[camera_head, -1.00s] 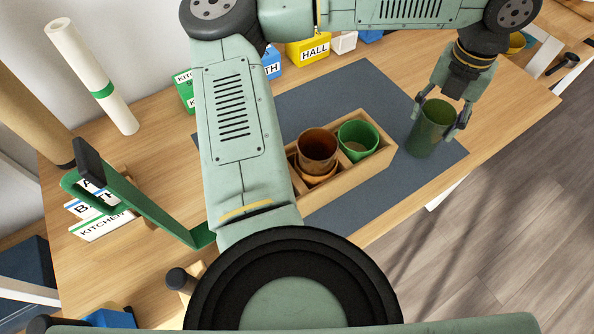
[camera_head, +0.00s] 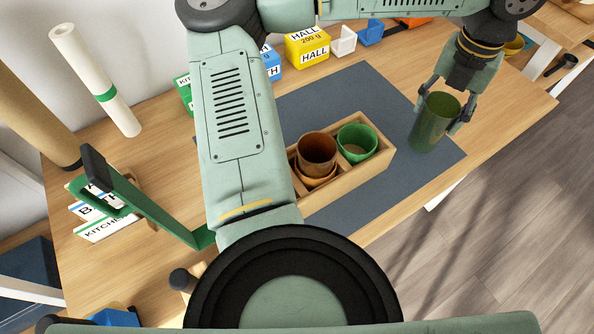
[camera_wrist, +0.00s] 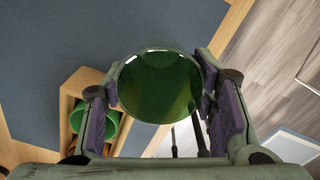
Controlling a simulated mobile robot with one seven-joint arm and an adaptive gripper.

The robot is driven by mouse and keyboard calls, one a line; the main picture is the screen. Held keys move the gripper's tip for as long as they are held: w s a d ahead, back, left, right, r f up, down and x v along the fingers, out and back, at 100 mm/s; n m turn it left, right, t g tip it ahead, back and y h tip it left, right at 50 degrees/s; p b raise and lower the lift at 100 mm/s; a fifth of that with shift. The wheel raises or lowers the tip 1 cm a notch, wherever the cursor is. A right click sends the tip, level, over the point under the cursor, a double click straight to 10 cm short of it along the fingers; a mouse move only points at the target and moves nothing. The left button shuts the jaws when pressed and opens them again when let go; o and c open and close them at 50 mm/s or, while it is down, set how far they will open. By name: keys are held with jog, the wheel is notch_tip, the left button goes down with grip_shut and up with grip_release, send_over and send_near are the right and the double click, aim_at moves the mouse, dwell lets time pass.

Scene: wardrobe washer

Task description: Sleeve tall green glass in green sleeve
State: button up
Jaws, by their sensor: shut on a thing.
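The tall green glass (camera_head: 432,127) is held upright between the fingers of my gripper (camera_head: 448,108), at the right end of the dark mat. In the wrist view the glass (camera_wrist: 158,85) shows its round open mouth between the two pads of my gripper (camera_wrist: 160,100). I cannot tell whether its base touches the mat. The green sleeve (camera_head: 357,143) is a round open cup in the right compartment of a wooden box, left of the glass. It also shows partly in the wrist view (camera_wrist: 112,122), behind a finger.
The wooden box (camera_head: 345,181) also holds a brown glass (camera_head: 318,150) in an orange-brown sleeve (camera_head: 314,180). The dark mat (camera_head: 335,94) is clear behind the box. Yellow and blue labelled boxes (camera_head: 307,47) stand at the back. The table's edge lies close right of the glass.

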jog(key=shift+r, duration=0.55)
jog(key=shift+f+b, duration=0.7)
jog(key=shift+f, duration=0.15)
jog(key=shift+d+r, duration=0.15)
jog(key=shift+r, duration=0.05)
